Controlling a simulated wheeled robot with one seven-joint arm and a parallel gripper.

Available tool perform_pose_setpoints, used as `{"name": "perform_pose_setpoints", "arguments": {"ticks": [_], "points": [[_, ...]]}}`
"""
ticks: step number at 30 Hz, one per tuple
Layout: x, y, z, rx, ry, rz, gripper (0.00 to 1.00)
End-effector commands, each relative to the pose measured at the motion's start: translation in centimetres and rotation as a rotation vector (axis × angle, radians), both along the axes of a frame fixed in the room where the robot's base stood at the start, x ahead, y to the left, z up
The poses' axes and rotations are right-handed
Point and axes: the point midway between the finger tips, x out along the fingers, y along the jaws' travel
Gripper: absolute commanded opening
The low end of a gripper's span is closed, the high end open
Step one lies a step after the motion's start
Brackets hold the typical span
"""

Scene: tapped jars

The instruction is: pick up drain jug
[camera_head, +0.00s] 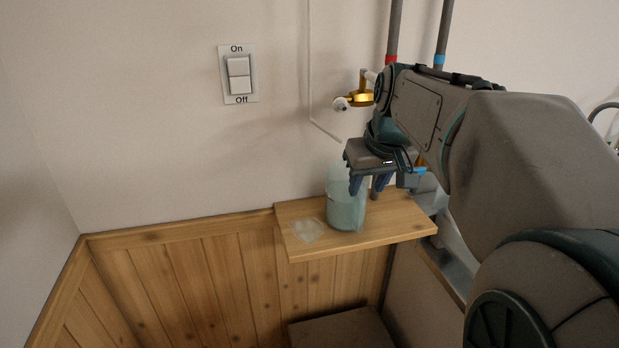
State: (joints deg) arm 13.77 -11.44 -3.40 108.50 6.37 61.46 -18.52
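A translucent bluish jar (346,212), which looks like the drain jug, stands upright on a small wooden shelf (390,232). Its upper part is clear and partly hidden by my gripper. My gripper (370,184) comes in from the right with its fingers pointing down at the jar's upper right side. The fingers look apart, with nothing clearly held between them. I cannot tell whether a finger touches the jar.
A clear flat piece (307,230) lies on the shelf left of the jar. A brass tap (359,98) sits on the wall above. An On/Off switch (239,75) is at upper left. Pipes (394,30) run down behind my arm. Wood panelling (180,285) lines the lower wall.

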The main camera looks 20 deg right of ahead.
Motion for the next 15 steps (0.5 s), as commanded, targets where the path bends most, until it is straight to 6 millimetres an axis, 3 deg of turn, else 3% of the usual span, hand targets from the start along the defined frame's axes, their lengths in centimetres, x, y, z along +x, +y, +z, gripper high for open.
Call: {"name": "perform_pose_setpoints", "arguments": {"ticks": [3,11,15], "points": [[0.7,0.0,-1.8,0.000,0.002,-0.001,0.38],[1.6,0.0,-3.6,0.000,0.003,0.000,0.38],[2.5,0.0,-5.6,0.000,0.005,-0.001,0.38]]}}
